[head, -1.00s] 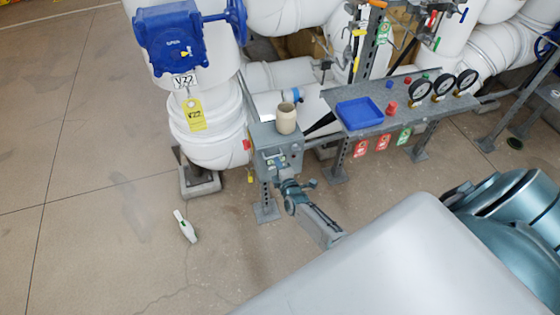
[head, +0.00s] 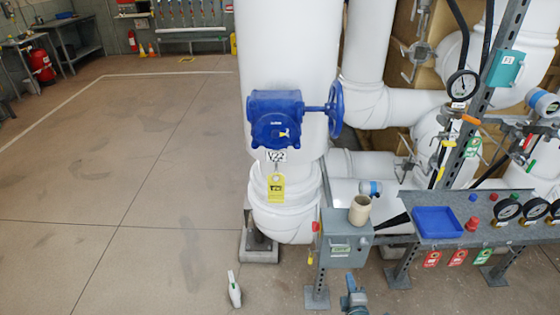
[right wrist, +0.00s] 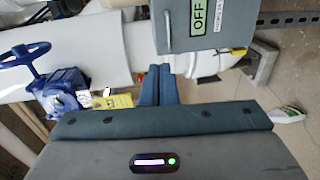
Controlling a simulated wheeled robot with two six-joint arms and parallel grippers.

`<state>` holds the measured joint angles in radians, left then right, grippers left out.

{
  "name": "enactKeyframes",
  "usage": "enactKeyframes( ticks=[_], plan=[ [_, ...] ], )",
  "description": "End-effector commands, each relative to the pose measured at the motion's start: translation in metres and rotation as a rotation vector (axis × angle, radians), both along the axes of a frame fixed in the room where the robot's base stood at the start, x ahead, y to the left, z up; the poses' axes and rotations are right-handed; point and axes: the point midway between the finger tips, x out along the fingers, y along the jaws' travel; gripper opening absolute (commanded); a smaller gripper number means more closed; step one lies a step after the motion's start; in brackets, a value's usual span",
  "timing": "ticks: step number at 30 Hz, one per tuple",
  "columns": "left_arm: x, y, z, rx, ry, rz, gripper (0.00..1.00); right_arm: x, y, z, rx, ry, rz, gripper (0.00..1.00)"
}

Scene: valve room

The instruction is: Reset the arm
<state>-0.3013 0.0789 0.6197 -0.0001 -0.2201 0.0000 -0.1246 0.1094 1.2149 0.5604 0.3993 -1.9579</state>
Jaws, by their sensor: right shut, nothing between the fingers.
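My right gripper (head: 354,284) shows at the bottom edge of the head view, just below the grey control box (head: 345,252) in the picture. In the right wrist view its two fingers (right wrist: 158,72) are together, with nothing between them. The control box (right wrist: 204,28) shows beyond the fingertips there, with a green OFF label. I cannot tell how far the tips are from it. The rest of my right arm is out of the head view. My left gripper is in neither view.
A beige cup (head: 360,209) stands on the control box. A blue tray (head: 437,238) lies on the grey bench (head: 470,205) to the right. A blue valve (head: 278,122) with a yellow tag is on the white pipe. A white-green object (head: 234,290) rests on the floor. Floor at left is clear.

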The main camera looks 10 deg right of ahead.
Motion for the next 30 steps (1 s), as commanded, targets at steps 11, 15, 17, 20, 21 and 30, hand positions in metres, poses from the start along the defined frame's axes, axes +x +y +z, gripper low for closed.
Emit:
enactKeyframes(
  ticks=[11, 15, 17, 20, 21, 30],
  plan=[
    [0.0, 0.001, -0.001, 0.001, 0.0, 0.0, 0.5, -0.073, 0.014, -0.113, 0.366, 0.253, -0.023, 0.0],
    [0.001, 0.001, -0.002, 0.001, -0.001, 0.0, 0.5, -0.146, 0.022, -0.187, 0.63, 0.45, -0.137, 0.0],
    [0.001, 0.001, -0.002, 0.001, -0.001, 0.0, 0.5, -0.181, 0.024, -0.215, 0.734, 0.529, -0.212, 0.0],
    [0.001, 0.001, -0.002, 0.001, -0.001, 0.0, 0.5, -0.247, 0.028, -0.256, 0.89, 0.656, -0.371, 0.0],
    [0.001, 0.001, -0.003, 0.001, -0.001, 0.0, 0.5, -0.273, 0.029, -0.27, 0.944, 0.701, -0.444, 0.0],
    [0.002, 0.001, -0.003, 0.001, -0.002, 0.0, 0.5, -0.428, 0.03, -0.32, 1.153, 0.866, -0.938, 0.0]
  ],
)
